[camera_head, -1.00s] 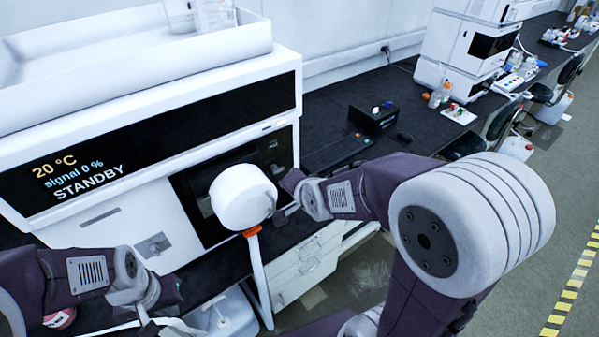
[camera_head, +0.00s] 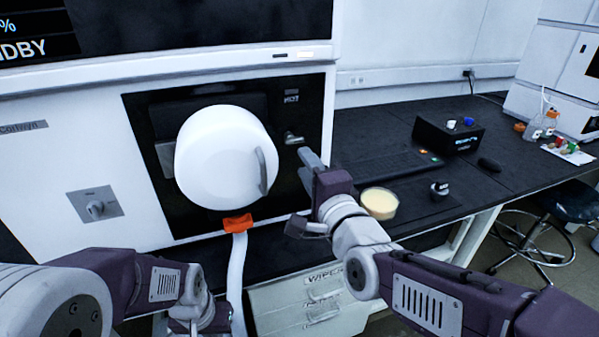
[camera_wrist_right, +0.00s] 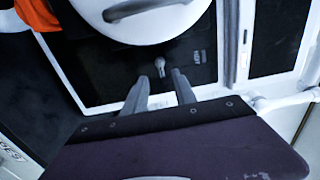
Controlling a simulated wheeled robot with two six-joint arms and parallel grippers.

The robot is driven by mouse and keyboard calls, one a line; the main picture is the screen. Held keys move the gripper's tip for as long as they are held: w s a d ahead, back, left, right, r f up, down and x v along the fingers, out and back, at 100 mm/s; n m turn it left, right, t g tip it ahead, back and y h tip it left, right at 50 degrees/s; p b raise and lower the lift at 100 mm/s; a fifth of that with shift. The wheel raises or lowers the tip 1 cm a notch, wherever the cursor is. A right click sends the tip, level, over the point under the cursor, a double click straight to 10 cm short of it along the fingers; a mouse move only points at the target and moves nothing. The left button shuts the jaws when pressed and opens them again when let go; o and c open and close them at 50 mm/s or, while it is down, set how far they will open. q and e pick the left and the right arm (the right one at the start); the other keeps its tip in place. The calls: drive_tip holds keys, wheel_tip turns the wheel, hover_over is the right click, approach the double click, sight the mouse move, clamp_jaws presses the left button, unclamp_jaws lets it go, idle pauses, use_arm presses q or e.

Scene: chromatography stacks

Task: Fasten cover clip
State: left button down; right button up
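A white round cover (camera_head: 222,158) with a grey handle (camera_head: 263,170) sits on the black panel of the white instrument. A small grey clip lever (camera_head: 293,138) is on the panel right of the cover, below a "HOT" label. It also shows in the right wrist view (camera_wrist_right: 160,66). My right gripper (camera_head: 308,158) is just right of and below the lever. In the right wrist view its two fingers (camera_wrist_right: 159,80) are apart and empty, with the lever just beyond and between their tips. My left gripper (camera_head: 190,318) is low at the lower left; its fingers cannot be made out.
An orange collar (camera_head: 237,223) with a white tube hangs below the cover. A shallow round dish (camera_head: 380,203) and a black knob piece (camera_head: 438,189) lie on the dark bench right of my right gripper. A black box (camera_head: 448,137) stands farther back.

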sight(293, 142)
drive_tip(key=x, duration=0.9)
drive_tip(key=shift+w+d+f, duration=0.1)
drive_tip(key=shift+w+d, duration=0.1)
clamp_jaws()
